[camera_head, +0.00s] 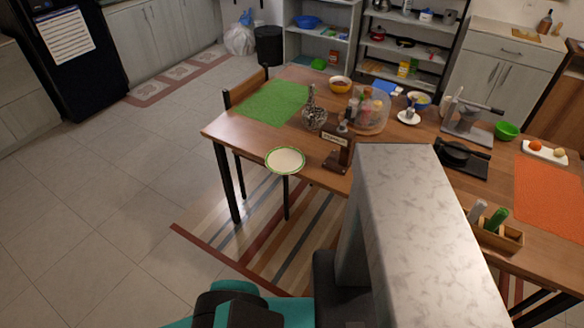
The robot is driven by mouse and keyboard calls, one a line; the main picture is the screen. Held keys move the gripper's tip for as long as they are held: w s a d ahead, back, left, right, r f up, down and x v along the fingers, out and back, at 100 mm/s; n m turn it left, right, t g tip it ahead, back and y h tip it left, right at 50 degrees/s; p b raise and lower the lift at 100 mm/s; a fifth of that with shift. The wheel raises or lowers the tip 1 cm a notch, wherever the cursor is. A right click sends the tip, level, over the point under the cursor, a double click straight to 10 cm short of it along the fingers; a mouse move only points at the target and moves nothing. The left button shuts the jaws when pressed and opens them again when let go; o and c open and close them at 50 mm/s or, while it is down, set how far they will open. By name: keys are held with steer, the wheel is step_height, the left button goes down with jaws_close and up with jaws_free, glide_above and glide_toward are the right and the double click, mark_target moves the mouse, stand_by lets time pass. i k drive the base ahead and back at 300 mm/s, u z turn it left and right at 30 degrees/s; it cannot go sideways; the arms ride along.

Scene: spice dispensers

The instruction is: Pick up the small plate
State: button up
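A small round plate (285,160) with a pale centre and a green rim lies at the near edge of the wooden table (237,134), left of a dark brown wooden stand (338,153). Its near rim appears to reach slightly past the table edge. The plate looks empty and nothing covers it. A smaller white saucer (408,118) with something on it is farther back on the table. Teal and black parts of my own body show at the bottom, but my gripper cannot be made out.
A glass jar (314,118) and a clear container of bottles (369,113) stand behind the plate. A green mat (274,102) lies to the left, an orange mat (550,194) to the right. A chair (246,88) stands at the far left side. Floor left of the table is clear.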

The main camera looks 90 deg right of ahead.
mark_target(285, 161)
steer(key=z, duration=0.05)
steer(key=k, duration=0.85)
steer(key=u, duration=0.65)
steer(key=k, duration=0.55)
steer(key=z, duration=0.15)
steer(key=i, duration=0.55)
steer(key=u, duration=0.1)
